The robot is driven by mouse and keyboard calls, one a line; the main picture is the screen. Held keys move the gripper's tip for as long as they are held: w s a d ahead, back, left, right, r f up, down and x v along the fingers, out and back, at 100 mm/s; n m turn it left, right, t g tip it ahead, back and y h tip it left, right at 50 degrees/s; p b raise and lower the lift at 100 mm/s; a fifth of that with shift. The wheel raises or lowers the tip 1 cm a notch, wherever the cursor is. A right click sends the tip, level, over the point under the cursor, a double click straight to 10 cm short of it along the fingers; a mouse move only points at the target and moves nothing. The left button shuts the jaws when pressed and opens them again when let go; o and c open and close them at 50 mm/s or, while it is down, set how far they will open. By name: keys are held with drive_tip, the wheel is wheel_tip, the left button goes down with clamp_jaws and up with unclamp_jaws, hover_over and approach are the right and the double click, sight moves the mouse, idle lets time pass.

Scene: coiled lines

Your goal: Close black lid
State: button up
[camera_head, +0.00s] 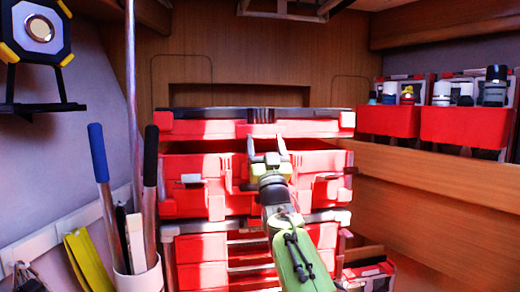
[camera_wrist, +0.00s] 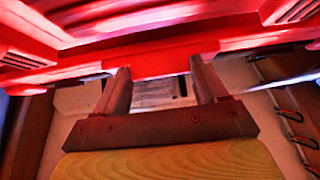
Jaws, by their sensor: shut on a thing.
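The black lid (camera_head: 205,113), with a red front edge, is the top part of the red toolbox stack. It sits raised above the upper red box (camera_head: 190,205), and a dark gap shows between them. My gripper (camera_head: 266,148) is at the middle of the lid's front edge, its two fingers pointing up. In the wrist view, the fingers of my gripper (camera_wrist: 158,75) stand apart with a red part of the lid (camera_wrist: 155,62) between their tips. The exact contact is partly hidden, and the lid's hinge is not visible.
A lower red drawer unit (camera_head: 200,262) stands beneath. A white holder (camera_head: 140,275) with long-handled tools is close on the left. Red bins (camera_head: 388,120) with bottles sit on a ledge at the right. Wooden walls enclose the back and right.

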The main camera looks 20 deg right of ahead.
drive_tip(key=f+b, duration=0.1)
drive_tip(key=f, duration=0.1)
drive_tip(key=f+b, duration=0.2)
drive_tip(key=f, duration=0.1)
drive_tip(key=shift+w+a+f, duration=0.1)
drive_tip(key=shift+w+f, duration=0.05)
drive_tip(key=shift+w, duration=0.05)
drive_tip(key=o, duration=1.5)
drive_tip(key=shift+a, duration=0.1)
drive_tip(key=shift+s+r, duration=0.2)
drive_tip(key=shift+r, duration=0.05)
drive_tip(key=b+v, duration=0.5)
drive_tip(key=v, duration=1)
drive_tip(key=shift+s+f+b, duration=0.2)
drive_tip(key=shift+s+b, duration=0.05)
drive_tip(key=shift+b, duration=0.15)
